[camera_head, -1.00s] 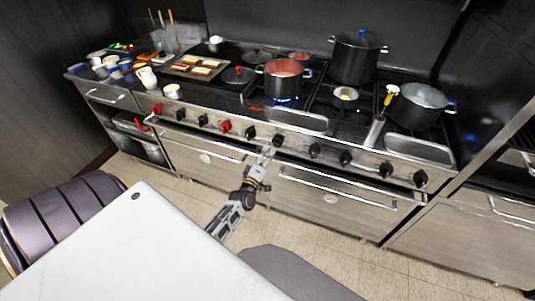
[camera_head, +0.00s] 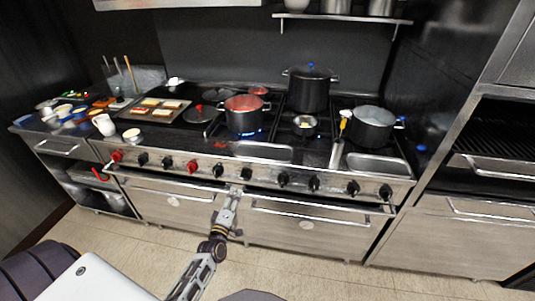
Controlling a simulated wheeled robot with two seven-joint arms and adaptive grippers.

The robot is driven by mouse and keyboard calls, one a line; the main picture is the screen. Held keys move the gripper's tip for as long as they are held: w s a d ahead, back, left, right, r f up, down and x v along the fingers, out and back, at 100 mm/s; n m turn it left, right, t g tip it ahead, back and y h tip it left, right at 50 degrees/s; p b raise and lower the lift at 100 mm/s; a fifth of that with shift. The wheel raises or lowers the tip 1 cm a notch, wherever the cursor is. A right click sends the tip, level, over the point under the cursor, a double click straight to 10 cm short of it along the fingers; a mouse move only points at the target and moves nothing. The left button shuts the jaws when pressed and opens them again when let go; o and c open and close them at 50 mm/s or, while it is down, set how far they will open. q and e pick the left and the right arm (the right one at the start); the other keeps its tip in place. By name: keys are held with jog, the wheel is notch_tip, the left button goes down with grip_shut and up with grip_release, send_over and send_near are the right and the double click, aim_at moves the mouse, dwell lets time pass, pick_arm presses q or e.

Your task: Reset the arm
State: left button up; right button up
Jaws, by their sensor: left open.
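My left gripper (camera_head: 234,190) is in front of the stove (camera_head: 262,172), at the height of its knob panel and oven door handles. It is open, and nothing shows between its fingers. My left arm rises to it from the bottom edge of the picture. I cannot tell whether the fingertips touch the stove front. My right gripper is not in view.
A red-filled pot (camera_head: 243,121) stands over a lit blue flame. A tall lidded pot (camera_head: 309,92) and an open grey pot (camera_head: 371,132) stand to its right. A tray of food (camera_head: 155,111) lies left. The tiled floor (camera_head: 290,268) is clear.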

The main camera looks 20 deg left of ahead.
pick_arm(q)
jog(key=shift+m, duration=0.3)
jog(key=s+d+f+m+g+h, duration=0.1)
jog(key=s+d+f+m+g, duration=0.25)
jog(key=f, duration=0.65)
jog(key=s+d+f+m+g+h, duration=0.15)
jog(key=s+f+m, duration=0.4)
jog(key=f, duration=0.55)
jog(key=s+d+f+m+g+h, duration=0.1)
jog(key=s+f+m+g, duration=0.3)
jog(key=f, duration=0.6)
jog(key=s+d+f+m+g, duration=0.1)
jog(key=s+f+m+g, duration=0.1)
jog(key=s+f, duration=0.4)
jog(key=s+d+f+m+g, duration=0.2)
jog(key=s+f, duration=0.4)
jog(key=s, duration=0.9)
jog(key=s+d+f+m+g, duration=0.1)
jog(key=s+f+g, duration=0.2)
jog(key=s+f, duration=0.4)
jog(key=shift+s+d+m+h, duration=0.3)
jog(key=shift+s+m+h, duration=0.1)
jog(key=shift+s, duration=1.8)
